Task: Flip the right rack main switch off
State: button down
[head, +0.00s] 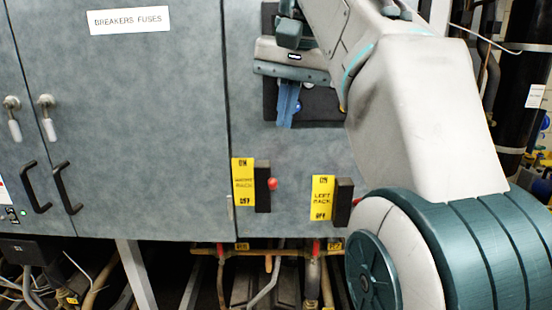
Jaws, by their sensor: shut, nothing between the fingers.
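On the grey cabinet, a black switch block (262,187) with a red knob (272,184) stands beside a yellow ON/OFF label (243,183); its middle word is too small to read surely. To its right is a second black switch block (343,203) beside a yellow label (322,198) reading LEFT RACK. A bit of red shows at its right edge, by my arm. No label reading right rack is legible; my arm hides the cabinet farther right. My gripper (287,118) is shut and empty, pointing down above the two switches, in front of a dark panel.
Black door handles (66,188) and white-handled latches (46,117) are on the cabinet's left, under a BREAKERS FUSES sign (128,20). Pipes with red valves (316,247) run below. The cabinet face between gripper and switches looks clear.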

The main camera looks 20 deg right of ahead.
aim_at(273, 185)
jog(key=b+x, duration=0.1)
jog(key=x, duration=0.9)
jog(key=shift+f+b, duration=0.15)
jog(key=shift+b, duration=0.45)
